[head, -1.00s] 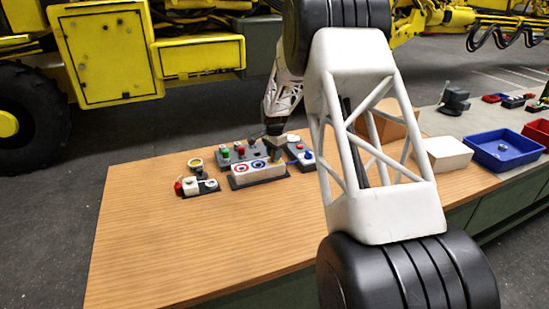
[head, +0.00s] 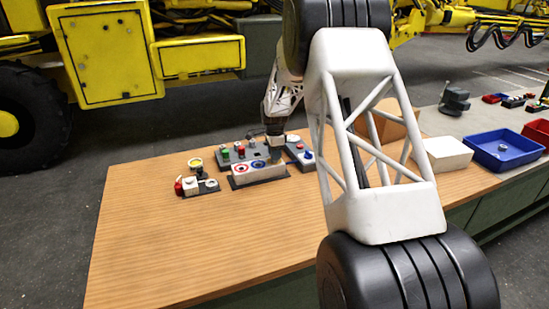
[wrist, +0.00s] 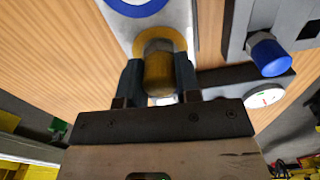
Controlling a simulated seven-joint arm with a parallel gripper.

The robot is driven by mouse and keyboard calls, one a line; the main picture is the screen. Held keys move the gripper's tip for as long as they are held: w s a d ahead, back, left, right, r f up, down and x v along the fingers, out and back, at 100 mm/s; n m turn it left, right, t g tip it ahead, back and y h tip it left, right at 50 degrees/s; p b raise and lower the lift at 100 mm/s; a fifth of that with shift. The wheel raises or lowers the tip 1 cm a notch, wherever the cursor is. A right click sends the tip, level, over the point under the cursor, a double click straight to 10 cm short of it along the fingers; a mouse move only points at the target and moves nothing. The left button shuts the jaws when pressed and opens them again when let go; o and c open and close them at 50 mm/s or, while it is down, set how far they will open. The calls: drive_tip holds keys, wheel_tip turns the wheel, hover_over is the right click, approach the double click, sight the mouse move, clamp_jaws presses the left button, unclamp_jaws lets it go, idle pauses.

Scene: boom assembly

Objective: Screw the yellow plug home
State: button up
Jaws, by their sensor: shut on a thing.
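The yellow plug (wrist: 158,74) sits between the two fingers of my gripper (wrist: 158,80), which is shut on it in the wrist view. The plug's far end is at a yellow ring (wrist: 176,42) on a pale block; how deep it sits cannot be told. The same block (head: 256,174) shows in the head view with a red ring and a blue ring on its top. There my gripper (head: 275,154) is at the block's right end and hides the plug and yellow ring.
A fixture with a red part (head: 190,186) stands left of the block. A grey panel with coloured buttons (head: 238,152) stands behind it, and another with a blue knob (wrist: 270,55) to the right. A white box (head: 446,154) and blue bin (head: 502,148) are farther right. The front wooden table is clear.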

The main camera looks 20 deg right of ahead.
drive_tip(key=shift+m, duration=1.3)
drive_tip(key=o, duration=0.9)
drive_tip(key=shift+o, duration=0.2)
drive_tip(key=shift+r, duration=0.2)
drive_tip(key=shift+r, duration=3.85)
